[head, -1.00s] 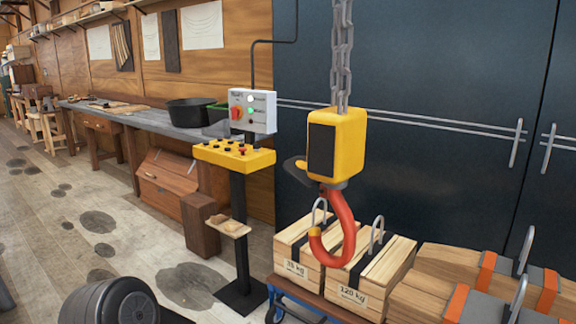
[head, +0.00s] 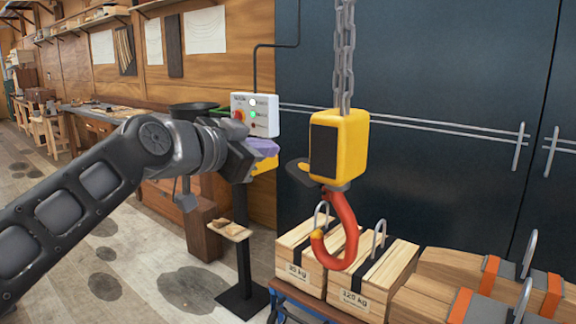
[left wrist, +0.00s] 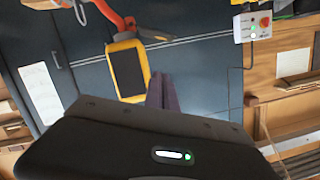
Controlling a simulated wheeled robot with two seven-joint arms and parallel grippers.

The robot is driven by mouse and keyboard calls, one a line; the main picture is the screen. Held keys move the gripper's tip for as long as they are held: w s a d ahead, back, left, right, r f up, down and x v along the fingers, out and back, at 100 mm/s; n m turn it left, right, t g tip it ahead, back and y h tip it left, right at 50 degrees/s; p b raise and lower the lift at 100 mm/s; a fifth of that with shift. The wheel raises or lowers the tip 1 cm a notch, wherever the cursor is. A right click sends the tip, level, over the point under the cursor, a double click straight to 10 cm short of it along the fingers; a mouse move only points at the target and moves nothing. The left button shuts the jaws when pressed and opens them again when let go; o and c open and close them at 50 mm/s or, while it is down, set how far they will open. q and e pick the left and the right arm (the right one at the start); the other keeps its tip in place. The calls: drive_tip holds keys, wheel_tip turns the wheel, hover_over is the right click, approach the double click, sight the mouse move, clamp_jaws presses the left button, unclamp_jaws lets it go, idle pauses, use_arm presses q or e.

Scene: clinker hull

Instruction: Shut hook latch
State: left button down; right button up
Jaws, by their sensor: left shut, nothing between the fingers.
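A yellow hoist block (head: 354,145) with a dark panel hangs from a chain, and a red-orange hook (head: 346,225) with a yellow tip hangs below it. The latch (head: 300,174), dark with a yellow part, juts out to the left from beneath the block, away from the hook tip, so the hook mouth is open. My left gripper (head: 266,148) is shut and empty, left of the block and apart from the latch. The left wrist view, turned over, shows the shut fingers (left wrist: 163,92), the block (left wrist: 127,70), the hook (left wrist: 110,12) and the latch (left wrist: 152,35). My right gripper is out of view.
A control box (head: 254,115) on a post stands behind my left gripper. Wooden weight crates (head: 372,270) with metal handles sit on a cart below the hook. Dark doors (head: 430,80) stand behind. Some free space lies between gripper and latch.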

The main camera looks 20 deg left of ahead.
use_arm(q)
drive_tip(key=shift+w, duration=0.1)
drive_tip(key=p, duration=0.5)
hover_over(288, 165)
drive_tip(key=s+d, duration=0.3)
drive_tip(key=s, duration=0.1)
drive_tip(key=f, duration=0.2)
drive_tip(key=shift+w+a+f+b, duration=0.15)
drive_tip(key=shift+a+f+b, duration=0.25)
drive_tip(key=shift+f, duration=0.25)
drive_tip(key=shift+w+a+f+b, duration=0.1)
drive_tip(key=shift+a+f+b, duration=0.25)
drive_tip(key=shift+f, duration=0.35)
drive_tip(key=shift+w+a+f+b, duration=0.15)
drive_tip(key=shift+a+f+b, duration=0.1)
drive_tip(key=shift+f+b, duration=0.3)
drive_tip(key=shift+f, duration=0.15)
